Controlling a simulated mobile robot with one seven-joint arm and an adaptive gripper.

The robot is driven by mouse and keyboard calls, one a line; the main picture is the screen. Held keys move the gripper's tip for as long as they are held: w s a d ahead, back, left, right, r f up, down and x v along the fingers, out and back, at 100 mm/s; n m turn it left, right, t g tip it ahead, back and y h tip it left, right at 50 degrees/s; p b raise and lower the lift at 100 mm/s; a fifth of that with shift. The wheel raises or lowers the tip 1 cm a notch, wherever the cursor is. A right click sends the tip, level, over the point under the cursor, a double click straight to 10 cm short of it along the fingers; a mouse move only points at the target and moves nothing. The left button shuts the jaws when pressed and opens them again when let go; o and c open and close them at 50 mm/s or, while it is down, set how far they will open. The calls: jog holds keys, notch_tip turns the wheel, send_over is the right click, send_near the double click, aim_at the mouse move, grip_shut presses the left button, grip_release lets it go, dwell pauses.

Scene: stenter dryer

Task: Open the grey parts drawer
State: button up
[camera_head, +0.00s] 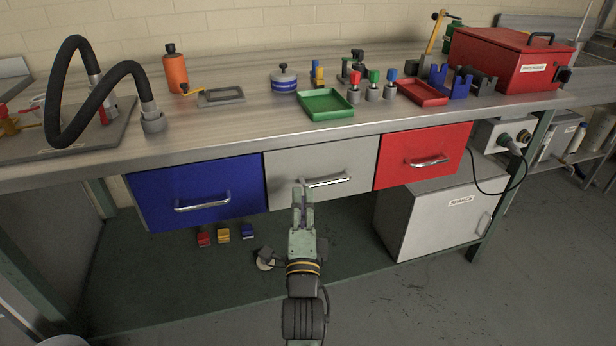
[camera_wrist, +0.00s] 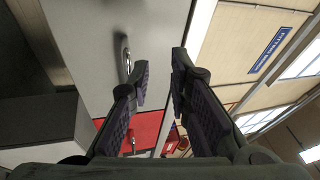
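The grey parts drawer (camera_head: 290,163) is in the middle under the bench top, its front level with its neighbours, and looks closed. Its bright bar handle (camera_head: 327,182) runs across the front. My gripper (camera_head: 303,192) is in front of the handle's left end and overlaps it in the head view. In the wrist view my gripper (camera_wrist: 160,70) is open, with an empty gap between its fingertips. There the handle (camera_wrist: 125,55) lies beside the left fingertip, outside the gap, against the grey front (camera_wrist: 95,35). Whether the finger touches it I cannot tell.
A blue drawer (camera_head: 165,190) is on the left and a red drawer (camera_head: 440,145) on the right. A grey cabinet (camera_head: 430,225) stands below on the right. Small coloured blocks (camera_head: 223,235) lie below the bench. The bench top (camera_head: 220,130) holds trays and tools.

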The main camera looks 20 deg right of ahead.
aim_at(328, 183)
jog(key=s+d+f+m+g+h, duration=0.2)
jog(key=d+f+m, duration=0.1)
jog(key=d+f, duration=0.1)
jog(key=p+x, duration=0.2)
jog(key=x, duration=0.9)
jog(key=shift+d+r, duration=0.1)
jog(key=shift+d, duration=0.05)
jog(key=shift+c, duration=0.2)
grip_shut()
